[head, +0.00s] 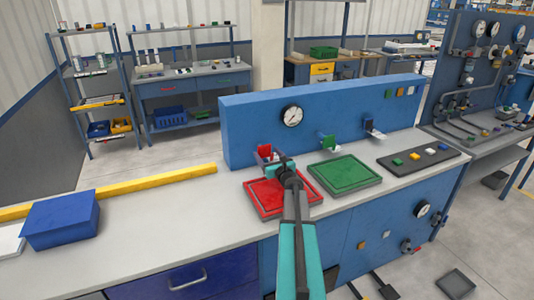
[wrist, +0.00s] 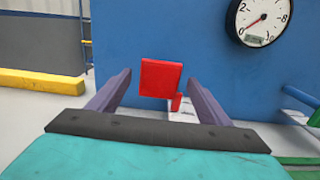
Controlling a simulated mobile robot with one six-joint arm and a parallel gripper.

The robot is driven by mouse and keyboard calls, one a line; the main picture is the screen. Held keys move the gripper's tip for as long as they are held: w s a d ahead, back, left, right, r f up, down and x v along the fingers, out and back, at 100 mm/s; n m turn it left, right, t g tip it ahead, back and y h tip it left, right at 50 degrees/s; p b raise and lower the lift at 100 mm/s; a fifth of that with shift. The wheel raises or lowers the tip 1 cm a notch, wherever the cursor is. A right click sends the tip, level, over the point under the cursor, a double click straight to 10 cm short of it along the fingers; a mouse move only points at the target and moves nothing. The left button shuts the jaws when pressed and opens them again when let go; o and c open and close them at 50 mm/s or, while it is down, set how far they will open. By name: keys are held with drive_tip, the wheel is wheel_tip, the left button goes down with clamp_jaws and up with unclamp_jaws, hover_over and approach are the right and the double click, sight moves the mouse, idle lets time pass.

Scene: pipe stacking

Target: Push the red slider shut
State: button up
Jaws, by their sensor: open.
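The red slider (head: 264,150) is a small red plate at the foot of the blue upright panel (head: 335,112), below the gauge. In the wrist view the red slider (wrist: 160,77) is seen face-on, with a small red piece and a white part at its lower right. My gripper (head: 276,163) is just in front of it, above the red tray (head: 262,208). In the wrist view my gripper (wrist: 157,80) is open, with one finger on each side of the plate in the picture. I cannot tell whether it touches the plate.
Green (head: 328,142) and blue (head: 369,124) sliders are on the panel farther right. A green tray (head: 345,174) and a dark tray with coloured blocks (head: 420,158) lie on the bench. A yellow bar (head: 150,184) and blue box (head: 62,219) are left. The bench's left middle is clear.

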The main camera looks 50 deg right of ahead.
sight(265, 151)
drive_tip(key=shift+w+d, duration=0.25)
drive_tip(key=shift+w, duration=0.35)
drive_tip(key=c, duration=1.5)
drive_tip(key=shift+b+x, duration=0.8)
drive_tip(key=shift+x, duration=0.85)
drive_tip(key=shift+w+d, duration=0.15)
drive_tip(key=shift+w, duration=0.35)
drive_tip(key=shift+r, duration=0.15)
drive_tip(key=o, duration=1.5)
drive_tip(key=shift+w, duration=0.15)
